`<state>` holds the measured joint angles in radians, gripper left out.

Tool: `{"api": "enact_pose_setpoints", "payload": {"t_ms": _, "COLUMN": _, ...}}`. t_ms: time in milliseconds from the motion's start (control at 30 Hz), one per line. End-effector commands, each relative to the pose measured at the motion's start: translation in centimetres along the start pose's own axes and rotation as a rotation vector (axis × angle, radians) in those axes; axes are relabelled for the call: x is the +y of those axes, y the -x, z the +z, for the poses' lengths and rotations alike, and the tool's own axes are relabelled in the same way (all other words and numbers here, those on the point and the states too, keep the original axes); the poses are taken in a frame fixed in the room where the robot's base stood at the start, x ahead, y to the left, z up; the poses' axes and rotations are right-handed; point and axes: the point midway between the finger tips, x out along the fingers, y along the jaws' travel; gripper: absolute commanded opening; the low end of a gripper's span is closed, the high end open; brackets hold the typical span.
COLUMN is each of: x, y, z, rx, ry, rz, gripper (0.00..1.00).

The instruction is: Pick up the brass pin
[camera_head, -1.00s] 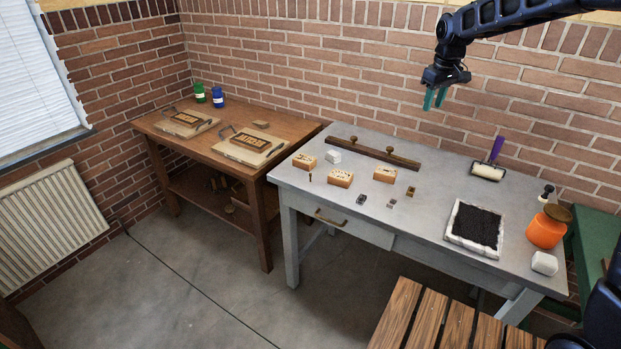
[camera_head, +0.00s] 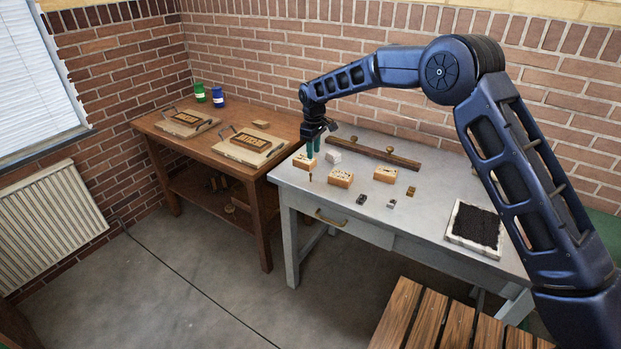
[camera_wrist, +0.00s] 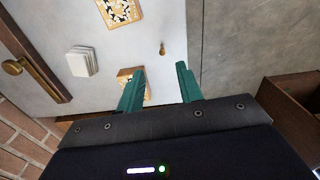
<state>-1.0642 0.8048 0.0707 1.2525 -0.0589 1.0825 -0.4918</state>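The brass pin (camera_head: 310,177) is small and stands near the left end of the grey table (camera_head: 290,186), in front of the leftmost wooden block (camera_head: 300,163). In the wrist view the pin (camera_wrist: 162,48) shows above the gap between my fingertips, apart from them. My gripper (camera_head: 313,151) points down over the leftmost block, behind the pin in the head view. In the wrist view my gripper (camera_wrist: 161,70) is open, with nothing between its green fingers. The left finger partly hides a wooden block (camera_wrist: 126,73).
More wooden blocks (camera_head: 341,179) stand to the right. A brown table (camera_head: 290,138) with hand presses is at left. A tray of black material (camera_head: 476,224) is at right.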

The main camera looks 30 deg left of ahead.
Motion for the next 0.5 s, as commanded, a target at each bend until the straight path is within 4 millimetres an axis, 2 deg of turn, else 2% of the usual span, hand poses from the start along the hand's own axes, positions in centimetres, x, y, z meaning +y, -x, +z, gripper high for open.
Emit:
{"api": "enact_pose_setpoints", "payload": {"t_ms": 100, "x": -0.6, "y": -0.9, "z": -0.8, "rx": -0.003, "ry": 0.015, "rz": -0.002, "gripper": 0.36}}
{"api": "enact_pose_setpoints", "payload": {"t_ms": 267, "x": -0.7, "y": -2.0, "z": -0.9, "rx": -0.004, "ry": 0.017, "rz": -0.003, "gripper": 0.36}}
{"api": "enact_pose_setpoints", "payload": {"t_ms": 500, "x": -0.6, "y": -5.3, "z": -0.8, "rx": -0.004, "ry": 0.016, "rz": -0.003, "gripper": 0.36}}
